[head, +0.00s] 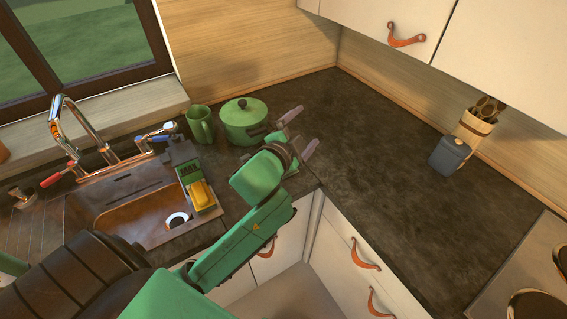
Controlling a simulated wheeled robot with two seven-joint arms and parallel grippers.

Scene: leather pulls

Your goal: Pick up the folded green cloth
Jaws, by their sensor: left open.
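I cannot make out a folded green cloth for certain. A small green item (188,172) shows at the sink's right side, in a dark holder behind a yellow sponge; whether it is cloth I cannot tell. My left gripper (307,126) is open, its two fingers apart over the dark counter, just right of the green pot in the picture. I see nothing between the fingers. My left arm hides part of the counter's front edge. My right gripper is not in view.
A green lidded pot (243,122) and a green mug (200,124) stand at the back, left of my gripper. The sink (143,212) and tap (75,130) are at left. A blue-grey jar (449,156) and utensil holder (473,130) stand right. The counter middle (380,150) is clear.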

